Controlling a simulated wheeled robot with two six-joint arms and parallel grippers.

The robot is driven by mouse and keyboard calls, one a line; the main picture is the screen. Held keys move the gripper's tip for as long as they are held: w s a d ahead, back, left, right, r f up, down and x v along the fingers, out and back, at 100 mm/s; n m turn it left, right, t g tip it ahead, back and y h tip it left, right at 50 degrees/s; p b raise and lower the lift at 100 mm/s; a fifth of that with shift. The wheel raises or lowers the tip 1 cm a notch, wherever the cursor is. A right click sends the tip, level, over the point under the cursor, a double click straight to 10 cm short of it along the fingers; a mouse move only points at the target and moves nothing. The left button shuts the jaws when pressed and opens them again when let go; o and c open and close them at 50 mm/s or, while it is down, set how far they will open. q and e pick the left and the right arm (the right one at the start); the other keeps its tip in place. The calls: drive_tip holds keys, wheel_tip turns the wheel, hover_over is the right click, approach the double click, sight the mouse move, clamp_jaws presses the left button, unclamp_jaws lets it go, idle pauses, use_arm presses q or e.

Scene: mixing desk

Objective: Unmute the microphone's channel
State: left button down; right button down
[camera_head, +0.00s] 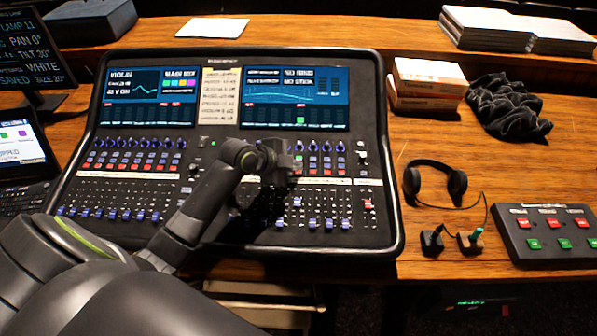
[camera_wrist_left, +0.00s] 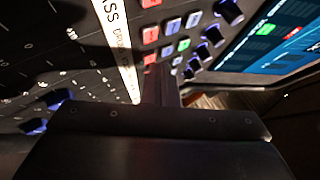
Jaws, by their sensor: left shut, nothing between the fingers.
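The mixing desk (camera_head: 386,215) fills the middle of the head view, with lit screens, knobs, buttons and faders. Small red buttons (camera_head: 120,166) run in a row above the left label strip; similar red ones lie in the right bank (camera_head: 327,172). The microphone's label is not readable.
Headphones (camera_head: 433,180) and small objects with a cable lie right of the desk. A red-and-green button box (camera_head: 550,233) is at the far right. Boxes (camera_head: 428,80) and black cloth (camera_head: 507,107) lie behind. A paper note (camera_head: 217,95) sits between the screens.

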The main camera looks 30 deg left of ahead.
sight(294, 177)
use_arm(q)
drive_tip(key=shift+f, duration=0.25)
idle(0.5)
drive_tip(key=shift+r, duration=0.15)
drive_tip(key=shift+r+p, duration=0.45)
drive_tip(key=shift+r, duration=0.15)
drive_tip(key=r+p, duration=0.4)
drive_tip(key=r, duration=0.1)
drive_tip(key=shift+s+d+p, duration=0.15)
drive_tip(key=shift+s+p, duration=0.15)
drive_tip(key=shift+p, duration=0.05)
drive_tip(key=shift+f, duration=0.1)
idle(0.6)
